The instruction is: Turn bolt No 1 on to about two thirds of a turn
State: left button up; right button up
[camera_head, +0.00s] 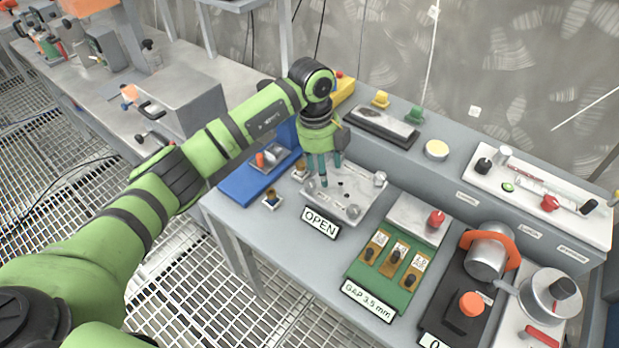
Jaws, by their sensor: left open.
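A light metal plate (330,205) lies on the bench behind a sign reading OPEN (321,222). Round bolt-like heads show on it, one at the right corner (380,178) and one at the front (353,211). No bolt numbers can be read, so I cannot tell which is No 1. My left gripper (324,179) points down over the back left part of the plate, with its two teal fingers apart. Whether a bolt head stands between the fingertips is too small to tell. My right gripper is not in view.
A blue tray (237,188) stands left of the plate. A green block with tagged switches (384,286) is at the front right, and an orange-collared cylinder (487,254) farther right. A raised grey ledge (450,180) runs behind the plate.

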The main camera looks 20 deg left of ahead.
aim_at(310, 183)
pick_arm(q)
jog(key=a, duration=0.1)
jog(key=a+y, duration=0.1)
jog(key=shift+w+a+r+n, duration=0.1)
jog(key=shift+a+r+n, duration=0.2)
jog(key=shift+r, duration=0.1)
jog(key=shift+a+y, duration=0.3)
jog(key=shift+a, duration=0.05)
notch_tip(310, 183, down, 6)
jog(key=shift+r+p, duration=0.15)
jog(key=shift+p, duration=0.9)
jog(key=shift+f, duration=0.6)
jog(key=shift+c, duration=0.4)
grip_shut()
